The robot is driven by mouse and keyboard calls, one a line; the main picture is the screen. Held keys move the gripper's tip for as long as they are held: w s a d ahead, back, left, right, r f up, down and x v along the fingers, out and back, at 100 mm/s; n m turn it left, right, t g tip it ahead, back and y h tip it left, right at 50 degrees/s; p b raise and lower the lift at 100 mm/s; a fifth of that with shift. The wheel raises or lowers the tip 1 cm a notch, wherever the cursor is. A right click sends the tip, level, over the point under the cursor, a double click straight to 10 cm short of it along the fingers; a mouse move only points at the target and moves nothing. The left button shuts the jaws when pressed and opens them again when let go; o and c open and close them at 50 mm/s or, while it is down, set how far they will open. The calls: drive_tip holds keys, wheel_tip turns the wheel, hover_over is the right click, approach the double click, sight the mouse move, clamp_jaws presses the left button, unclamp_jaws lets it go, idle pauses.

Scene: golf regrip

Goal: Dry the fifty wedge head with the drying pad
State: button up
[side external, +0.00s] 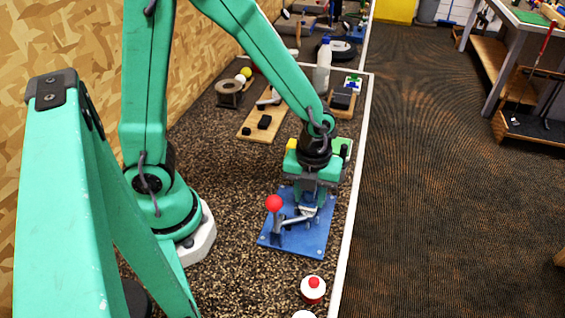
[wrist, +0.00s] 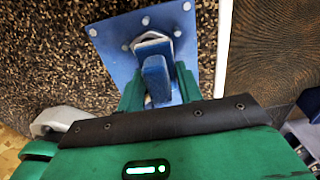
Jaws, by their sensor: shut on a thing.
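My gripper (side external: 308,201) is low over a blue base plate (side external: 275,240). In the wrist view, my gripper (wrist: 159,88) is shut on a blue block (wrist: 156,72), which looks like the drying pad. A pale metallic piece (wrist: 151,46), probably the wedge head, shows just beyond the pad over the plate (wrist: 115,35). In the side view, a shiny grey piece (side external: 307,212) sits directly below my fingers. I cannot tell whether pad and head touch. The pad is hidden in the side view.
A red-knobbed lever (side external: 274,203) stands on the plate, left of my gripper. A white container with a red top (side external: 313,290) is in front. Behind are a wooden board with black blocks (side external: 262,124), a tape roll (side external: 229,92) and a bottle (side external: 322,66). A pale bench edge (side external: 355,175) runs on the right.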

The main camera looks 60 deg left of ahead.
drive_tip(key=shift+r, duration=3.3)
drive_tip(key=shift+r, duration=0.15)
